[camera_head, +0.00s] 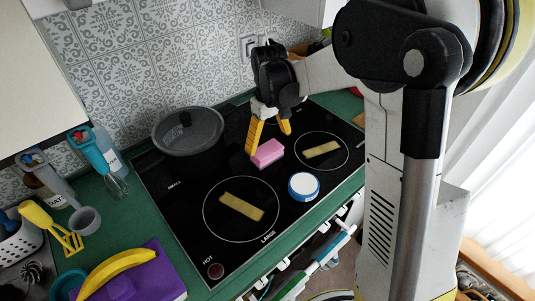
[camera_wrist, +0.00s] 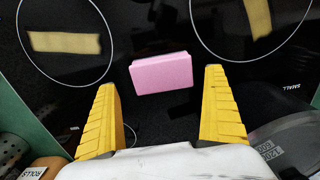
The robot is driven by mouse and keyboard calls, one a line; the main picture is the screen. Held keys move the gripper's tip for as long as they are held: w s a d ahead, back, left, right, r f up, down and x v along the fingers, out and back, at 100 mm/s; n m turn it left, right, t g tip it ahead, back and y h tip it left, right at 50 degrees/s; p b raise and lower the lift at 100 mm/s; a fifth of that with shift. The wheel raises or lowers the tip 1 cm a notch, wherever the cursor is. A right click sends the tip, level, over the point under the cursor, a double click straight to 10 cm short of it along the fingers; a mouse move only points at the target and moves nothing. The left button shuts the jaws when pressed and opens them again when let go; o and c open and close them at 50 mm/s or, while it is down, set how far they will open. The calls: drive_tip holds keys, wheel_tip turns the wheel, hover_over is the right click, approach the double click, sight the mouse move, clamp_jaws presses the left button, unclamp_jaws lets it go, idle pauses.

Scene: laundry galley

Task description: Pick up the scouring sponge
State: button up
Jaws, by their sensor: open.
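The scouring sponge (camera_head: 268,153) is a pink block lying on the black glass cooktop, between the burner rings. It also shows in the wrist view as a pink block (camera_wrist: 162,73) with a thin layer along its far edge. My gripper (camera_head: 268,138) has yellow fingers and is just above and beside the sponge in the head view. In the wrist view, my gripper (camera_wrist: 163,85) is open, with one finger to each side of the sponge and clear space between. Nothing is held.
A dark lidded pot (camera_head: 188,140) stands left of the sponge. A round white-and-blue container (camera_head: 303,186) sits on the cooktop to the right. Tan strips (camera_head: 242,206) lie inside two burner rings. Utensils (camera_head: 52,228), a banana (camera_head: 118,268) and a purple item crowd the left counter.

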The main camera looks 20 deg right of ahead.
sight(267, 149)
drive_tip(key=f+b, duration=0.1)
drive_tip(key=f, duration=0.2)
drive_tip(key=f+b, duration=0.1)
drive_tip(key=f, duration=0.2)
drive_tip(key=shift+w+a+b, duration=0.15)
drive_tip(key=shift+a+b, duration=0.05)
drive_tip(key=shift+b, duration=0.15)
drive_tip(key=shift+r, duration=0.15)
drive_tip(key=c, duration=0.8)
